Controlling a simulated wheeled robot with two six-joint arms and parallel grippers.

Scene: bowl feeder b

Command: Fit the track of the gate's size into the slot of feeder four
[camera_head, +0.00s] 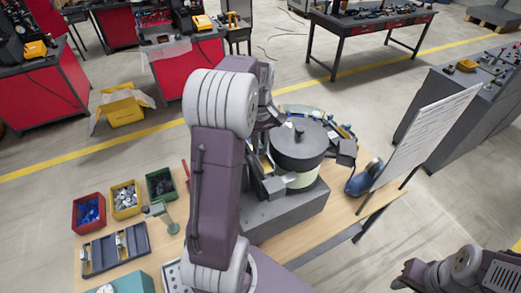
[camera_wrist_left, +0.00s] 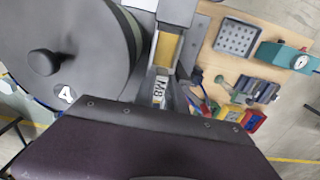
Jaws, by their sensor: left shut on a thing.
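Feeder four is a dark lidded bowl (camera_head: 298,150) on a grey base (camera_head: 290,212). In the left wrist view its lid (camera_wrist_left: 50,62) fills the upper left, with a "4" label. My left gripper (camera_head: 268,180) is beside the bowl, mostly hidden behind my arm. It is shut on a track (camera_wrist_left: 160,88) marked M8, at the bowl's side. Whether the track touches the slot cannot be told. A tray (camera_head: 115,249) with pale pieces is at the table's left. A green stand (camera_head: 160,211) is near it. My right gripper (camera_head: 405,278) is at the lower right, its jaws unclear.
Red (camera_head: 88,212), yellow (camera_head: 126,199) and green (camera_head: 161,184) bins of small parts stand at the table's left. A teal dial device (camera_head: 118,287) is at the near edge. A white panel (camera_head: 428,133) and a blue object (camera_head: 362,178) stand right of the bowl.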

